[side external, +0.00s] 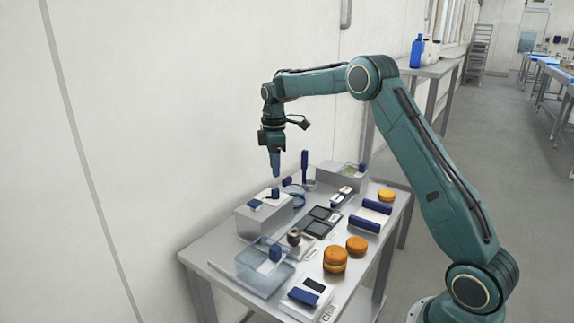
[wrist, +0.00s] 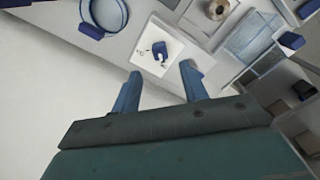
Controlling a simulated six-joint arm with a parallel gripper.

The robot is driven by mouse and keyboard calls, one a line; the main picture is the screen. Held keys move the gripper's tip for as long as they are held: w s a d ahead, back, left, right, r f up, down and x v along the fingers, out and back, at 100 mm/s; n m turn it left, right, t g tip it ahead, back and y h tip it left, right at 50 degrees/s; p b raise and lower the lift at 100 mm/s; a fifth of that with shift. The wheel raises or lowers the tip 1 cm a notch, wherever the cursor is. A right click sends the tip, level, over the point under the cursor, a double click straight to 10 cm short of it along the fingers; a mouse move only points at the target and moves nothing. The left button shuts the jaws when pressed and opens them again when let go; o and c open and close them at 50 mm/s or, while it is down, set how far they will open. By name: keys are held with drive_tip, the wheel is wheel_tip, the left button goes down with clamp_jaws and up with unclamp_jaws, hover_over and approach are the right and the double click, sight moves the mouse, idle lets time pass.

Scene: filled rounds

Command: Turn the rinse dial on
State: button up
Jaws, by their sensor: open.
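A small blue knob (side external: 275,193) stands on a white plate on top of a grey box (side external: 262,222); I take it as the rinse dial, but no label is readable. In the wrist view the blue knob (wrist: 160,48) sits on its white plate (wrist: 146,61), just beyond my fingertips. My gripper (side external: 274,174) points down above the grey box, apart from the knob. In the wrist view my gripper (wrist: 159,70) has its two blue fingers spread with nothing between them.
A clear bin (side external: 265,268) stands in front of the box. A blue-rimmed round item (side external: 294,196) and an upright blue handle (side external: 304,166) are behind it. Orange-brown rounds (side external: 335,260), dark flat pads (side external: 322,217) and blue-and-white blocks (side external: 370,215) crowd the table's right side.

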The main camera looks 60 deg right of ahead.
sight(275, 188)
drive_tip(key=shift+f, duration=3.85)
clamp_jaws()
